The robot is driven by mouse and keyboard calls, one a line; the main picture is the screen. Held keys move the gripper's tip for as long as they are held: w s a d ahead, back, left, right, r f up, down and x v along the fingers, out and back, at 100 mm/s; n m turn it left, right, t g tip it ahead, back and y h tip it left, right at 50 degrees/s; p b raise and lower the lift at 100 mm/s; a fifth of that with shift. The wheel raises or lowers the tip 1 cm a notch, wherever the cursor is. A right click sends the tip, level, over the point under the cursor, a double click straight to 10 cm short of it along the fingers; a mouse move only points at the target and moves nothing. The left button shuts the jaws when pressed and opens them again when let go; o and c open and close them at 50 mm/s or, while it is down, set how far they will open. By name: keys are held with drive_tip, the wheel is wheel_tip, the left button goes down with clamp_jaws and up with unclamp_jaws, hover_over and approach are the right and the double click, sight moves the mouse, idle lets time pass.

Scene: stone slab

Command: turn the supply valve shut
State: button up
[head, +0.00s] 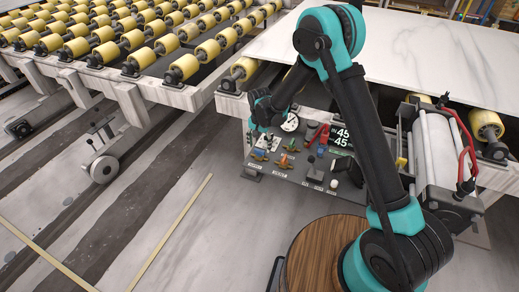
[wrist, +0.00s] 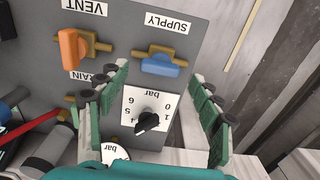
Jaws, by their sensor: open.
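The supply valve (wrist: 160,63) has a blue handle on a brass body, beside an upside-down SUPPLY label (wrist: 168,25) in the wrist view. Its handle lies roughly along the brass body. In the head view the blue handle (head: 259,153) is small, at the left of the grey panel. My gripper (wrist: 160,72) is open, its fingers spread wide on either side of the handle's line of sight. Nothing is between the pads that I can see touching them. In the head view my gripper (head: 266,122) hangs over the panel's upper left; its fingertips are hard to make out.
An orange vent valve (wrist: 70,48), its handle across its body, is left of the supply valve in the wrist view. A bar dial with a black knob (wrist: 147,121) lies between my fingers. A pale stone slab (head: 425,45) rests on rollers above the panel.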

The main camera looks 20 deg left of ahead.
sight(259, 152)
drive_tip(key=shift+f, duration=1.25)
drive_tip(key=shift+c, duration=0.5)
drive_tip(key=c, duration=1.1)
drive_tip(key=shift+o, duration=0.2)
